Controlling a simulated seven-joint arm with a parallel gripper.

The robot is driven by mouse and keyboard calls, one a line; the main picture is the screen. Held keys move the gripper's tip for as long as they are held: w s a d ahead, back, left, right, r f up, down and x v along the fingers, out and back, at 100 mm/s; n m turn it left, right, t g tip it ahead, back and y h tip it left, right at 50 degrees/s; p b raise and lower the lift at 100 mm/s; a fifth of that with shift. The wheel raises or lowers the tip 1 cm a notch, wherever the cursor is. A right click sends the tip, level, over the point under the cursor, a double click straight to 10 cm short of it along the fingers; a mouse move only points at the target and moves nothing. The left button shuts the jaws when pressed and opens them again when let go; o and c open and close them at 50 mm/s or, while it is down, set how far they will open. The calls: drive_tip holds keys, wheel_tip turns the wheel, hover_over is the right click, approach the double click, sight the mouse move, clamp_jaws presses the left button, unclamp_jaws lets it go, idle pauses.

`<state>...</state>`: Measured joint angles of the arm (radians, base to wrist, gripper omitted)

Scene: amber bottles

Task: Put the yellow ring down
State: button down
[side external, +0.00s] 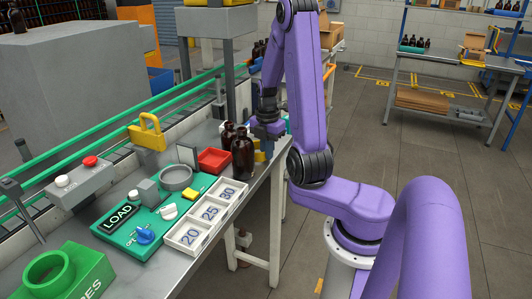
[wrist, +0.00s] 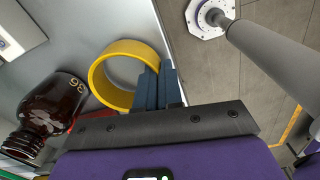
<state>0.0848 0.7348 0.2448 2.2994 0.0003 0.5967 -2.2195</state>
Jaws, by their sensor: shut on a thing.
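The yellow ring (wrist: 97,82) shows in the wrist view, left of my fingers, with its open hole facing the camera. My gripper (wrist: 159,72) is shut on the right part of its wall. In the side external view, my gripper (side external: 270,132) is low over the table's right edge. A bit of the yellow ring (side external: 260,156) shows behind an amber bottle, and the rest is hidden. I cannot tell whether the ring touches the table.
Amber bottles (side external: 243,153) stand close beside the ring; one bottle (wrist: 55,102) fills the wrist view's left. A red tray (side external: 214,161) and white numbered tray (side external: 205,214) are nearby. The table edge (wrist: 170,45) is just right of the ring.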

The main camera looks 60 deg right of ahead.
wheel_tip(320, 180, up, 2)
drive_tip(key=shift+r, duration=0.1)
drive_tip(key=s+a+r, duration=0.7)
drive_tip(key=s+r, duration=0.3)
drive_tip(key=s, duration=0.1)
drive_tip(key=shift+s+a, duration=0.3)
drive_tip(key=shift+s, duration=0.05)
drive_tip(key=w+d+m, duration=0.1)
drive_tip(key=w+d, duration=0.1)
drive_tip(key=w, duration=0.6)
drive_tip(key=w+d+m, duration=0.1)
drive_tip(key=w+d, duration=0.2)
drive_tip(key=w, duration=0.5)
drive_tip(key=w+d+m, duration=0.1)
drive_tip(key=w+d, duration=0.1)
drive_tip(key=w, duration=0.6)
drive_tip(key=shift+w+d+r+m, duration=0.3)
drive_tip(key=shift+w+d, duration=0.1)
drive_tip(key=w+a+f+m, duration=0.1)
drive_tip(key=w+f, duration=0.2)
drive_tip(key=w, duration=0.4)
wheel_tip(320, 180, down, 10)
drive_tip(key=shift+w+a+f, duration=0.1)
drive_tip(key=shift+f, duration=0.1)
